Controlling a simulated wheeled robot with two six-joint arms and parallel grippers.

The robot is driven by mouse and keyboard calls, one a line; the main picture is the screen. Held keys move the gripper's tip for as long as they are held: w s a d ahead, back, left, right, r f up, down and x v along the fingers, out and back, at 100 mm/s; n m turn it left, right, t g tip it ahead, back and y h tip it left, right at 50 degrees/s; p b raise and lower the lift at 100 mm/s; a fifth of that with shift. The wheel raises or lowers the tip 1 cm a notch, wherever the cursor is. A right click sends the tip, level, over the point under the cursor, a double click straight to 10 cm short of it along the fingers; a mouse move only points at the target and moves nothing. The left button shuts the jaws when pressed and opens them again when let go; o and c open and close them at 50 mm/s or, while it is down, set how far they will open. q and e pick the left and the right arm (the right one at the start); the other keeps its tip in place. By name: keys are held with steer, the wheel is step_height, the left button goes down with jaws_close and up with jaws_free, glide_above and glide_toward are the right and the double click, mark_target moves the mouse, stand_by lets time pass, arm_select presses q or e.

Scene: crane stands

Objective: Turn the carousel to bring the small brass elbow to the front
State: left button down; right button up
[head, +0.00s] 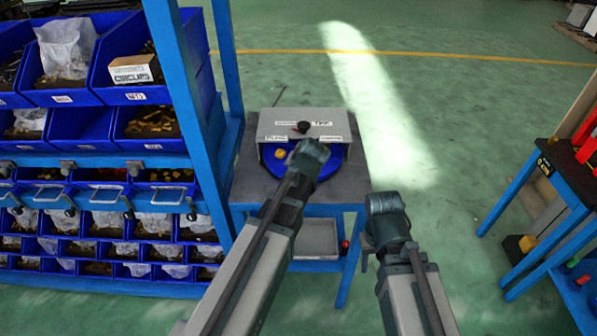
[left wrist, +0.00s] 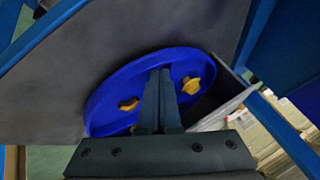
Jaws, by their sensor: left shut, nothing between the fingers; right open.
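The carousel is a round blue tray (head: 270,165), partly under a grey labelled cover (head: 285,125) on a stand. I cannot tell which, if either, is the small elbow. One yellow fitting (head: 280,153) shows in the head view. My left gripper (left wrist: 159,78) is shut and empty, its fingertips over the tray; contact is unclear. My right gripper (head: 368,243) is open, right of the stand, away from the tray.
A black knob (head: 303,127) tops the cover. A blue rack of parts bins (head: 70,130) stands close on the left. A blue-legged table (head: 560,175) is at the right. Green floor (head: 450,130) lies open between them.

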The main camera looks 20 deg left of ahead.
arm_select(q)
steer(key=shift+w+a+m+t+h, duration=0.1)
steer(key=shift+a+m+t+h, duration=0.4)
steer(key=shift+a+m, duration=0.65)
steer(key=shift+w+a, duration=0.15)
steer(key=shift+a, duration=0.7)
steer(key=shift+r, duration=0.1)
steer(key=p+v, duration=0.8)
steer(key=v, duration=0.2)
steer(key=shift+a, duration=0.35)
